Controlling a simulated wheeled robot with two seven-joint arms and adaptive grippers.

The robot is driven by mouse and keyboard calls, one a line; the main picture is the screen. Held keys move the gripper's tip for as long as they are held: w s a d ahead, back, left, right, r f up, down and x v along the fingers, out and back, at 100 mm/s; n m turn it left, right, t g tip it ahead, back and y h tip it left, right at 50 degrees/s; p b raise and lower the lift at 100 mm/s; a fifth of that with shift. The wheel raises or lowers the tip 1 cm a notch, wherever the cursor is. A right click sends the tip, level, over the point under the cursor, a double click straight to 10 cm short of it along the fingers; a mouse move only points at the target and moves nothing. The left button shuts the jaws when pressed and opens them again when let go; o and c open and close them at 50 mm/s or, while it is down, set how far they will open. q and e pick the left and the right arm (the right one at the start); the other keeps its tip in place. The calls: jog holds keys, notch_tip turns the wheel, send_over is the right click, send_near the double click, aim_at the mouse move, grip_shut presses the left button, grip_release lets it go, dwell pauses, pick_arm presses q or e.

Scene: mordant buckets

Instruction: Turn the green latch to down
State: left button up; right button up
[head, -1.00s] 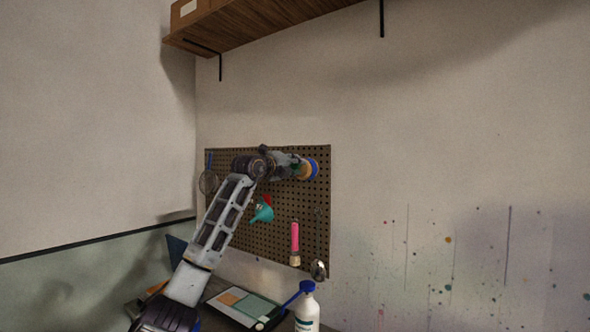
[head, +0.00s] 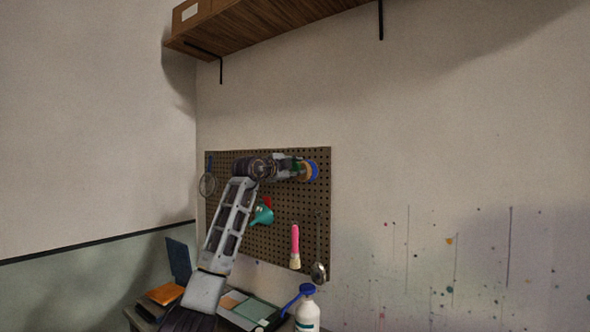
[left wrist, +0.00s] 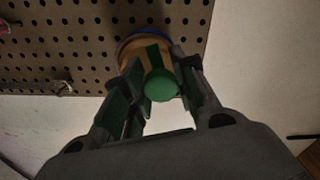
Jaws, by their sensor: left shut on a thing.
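The green latch (left wrist: 161,86) shows in the left wrist view as a round green knob with a green bar. It is mounted on a round wooden-coloured base (left wrist: 128,50) with a blue rim, at the pegboard's edge. My left gripper (left wrist: 155,80) is shut on the latch, with one finger on each side of it. In the head view my left gripper (head: 296,168) reaches the base (head: 312,171) at the board's upper right. The latch is mostly hidden there by the gripper, and I cannot tell its exact angle. My right gripper is not in view.
The pegboard (head: 285,215) holds a strainer (head: 207,184), a teal funnel (head: 263,215), a pink-handled brush (head: 295,243) and a metal ladle (head: 318,271). A white bottle (head: 307,313) with a blue cap stands below. A wooden shelf (head: 265,25) is overhead.

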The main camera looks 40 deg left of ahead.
pick_arm(q)
jog(key=shift+n, duration=1.2)
jog(key=shift+f, duration=0.1)
jog(key=o, duration=1)
jog(key=shift+a, duration=0.15)
jog(key=shift+o, duration=0.2)
jog(key=s+d, duration=0.1)
jog(key=s, duration=1.1)
jog(key=shift+d, duration=0.25)
